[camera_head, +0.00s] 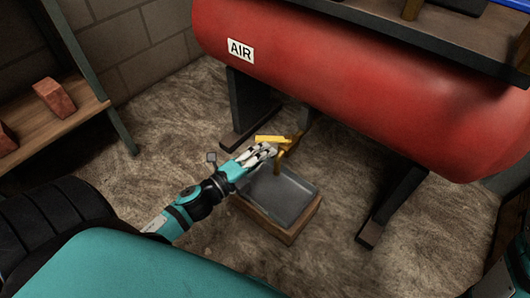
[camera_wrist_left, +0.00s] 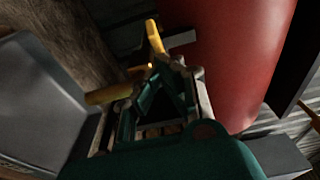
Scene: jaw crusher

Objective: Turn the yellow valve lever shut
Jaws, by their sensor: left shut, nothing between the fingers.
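The yellow valve lever (camera_head: 270,139) sticks out to the left below the red air tank (camera_head: 360,80), just above a brass valve and spout (camera_head: 281,160). In the left wrist view the lever (camera_wrist_left: 155,37) rises just past the fingertips, and the brass spout (camera_wrist_left: 108,94) lies to their left. My left gripper (camera_head: 268,150) is shut and empty, its fingertips close beside the lever and valve. I cannot tell whether they touch the lever. The fingers hide part of the valve. My right gripper is not in view.
A grey metal tray (camera_head: 302,193) on a wooden base (camera_head: 289,235) sits below the spout. Dark tank legs (camera_head: 392,205) stand on the rough floor either side. A shelf with bricks (camera_head: 55,97) is at left, a black tyre (camera_head: 40,225) at lower left.

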